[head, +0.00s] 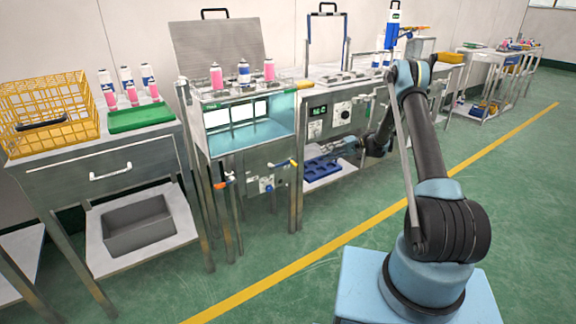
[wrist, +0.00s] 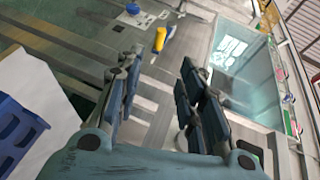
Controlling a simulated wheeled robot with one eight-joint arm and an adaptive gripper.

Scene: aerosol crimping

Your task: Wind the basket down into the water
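The water bath (head: 250,138) is a steel tank with a glass front and pale blue water, left of centre in the head view; its glass side (wrist: 240,60) shows at upper right in the wrist view. Several pink and blue-white cans (head: 216,78) stand upright at its top; the basket itself is hard to make out. A yellow-and-blue handle (head: 291,162) sticks out below the bath's right end. My gripper (head: 335,150) is right of it, apart from it. In the wrist view, my gripper (wrist: 155,85) is open and empty, with the handle (wrist: 161,38) ahead between the fingers.
An orange-tipped lever (head: 222,183) sits at the bath's lower left. A blue tray (head: 322,168) lies on a low shelf beneath my gripper; it shows at left in the wrist view (wrist: 15,130). A yellow wire crate (head: 45,95) stands on the left bench. The green floor in front is clear.

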